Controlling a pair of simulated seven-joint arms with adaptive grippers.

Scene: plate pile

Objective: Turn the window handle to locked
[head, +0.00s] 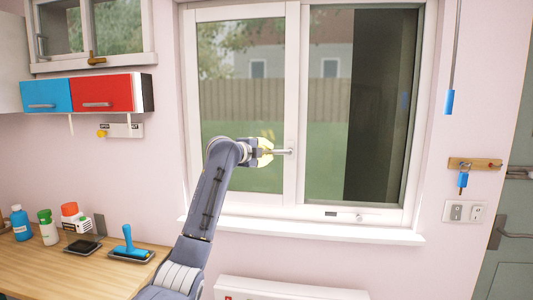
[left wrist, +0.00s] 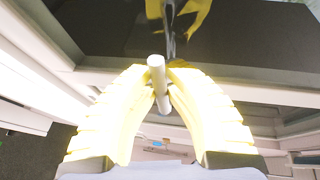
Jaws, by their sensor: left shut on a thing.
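The window handle (head: 283,151) is a grey bar on the middle upright of the white window frame (head: 292,90). In the head view it points left, roughly level, and its free end reaches my left gripper (head: 265,152). In the left wrist view the handle (left wrist: 157,75) stands between the two yellow fingers of my left gripper (left wrist: 161,88), which are shut on it. The handle's pivot is partly hidden in the wrist view. My right gripper is in neither view.
A wooden counter (head: 60,272) at lower left holds bottles and a blue-handled tool (head: 129,243). Blue and red cabinets (head: 100,93) hang above. A white sill (head: 300,231) runs under the window. A blue pull (head: 449,102) hangs at right, above a wooden hook board (head: 475,164).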

